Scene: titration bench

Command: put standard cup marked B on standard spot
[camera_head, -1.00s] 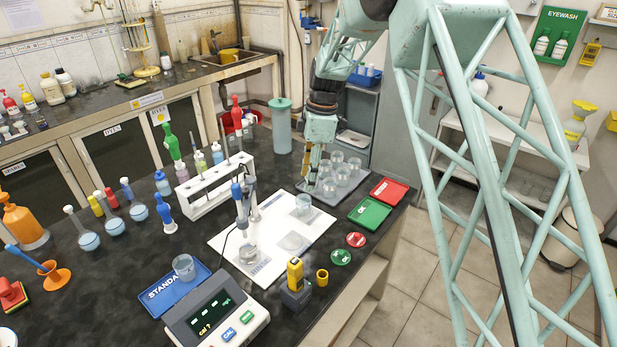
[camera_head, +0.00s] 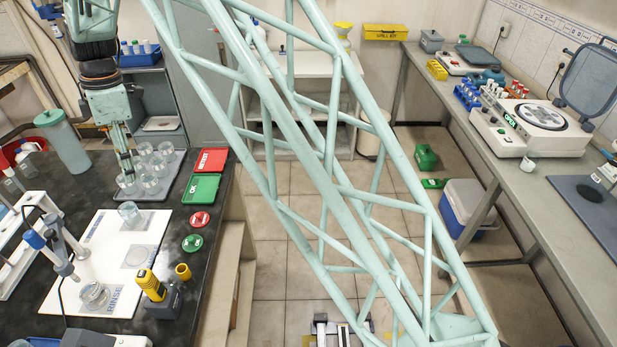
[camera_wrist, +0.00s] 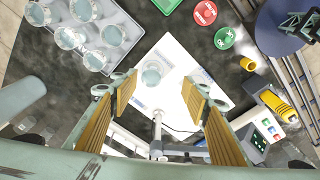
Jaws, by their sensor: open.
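My gripper (camera_head: 126,178) is open and empty, pointing down by the left edge of the cup tray; its two yellow-padded fingers (camera_wrist: 160,108) stand wide apart in the wrist view. A clear cup (camera_head: 130,213) stands on the white mat (camera_head: 150,226) near the tray; it also shows beyond the fingers in the wrist view (camera_wrist: 153,74). Another clear cup (camera_head: 95,295) stands at the mat's rinse spot. Several clear cups (camera_head: 152,184) stand on the grey tray (camera_head: 160,192). I cannot read a B on any cup. The blue standard spot is not clearly in view now.
Red (camera_head: 206,160) and green (camera_head: 200,188) trays and two small discs lie right of the mat. A yellow device (camera_head: 152,285) and small yellow cup (camera_head: 183,271) stand near the front. A white rack (camera_head: 30,240) and burette stand are at left.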

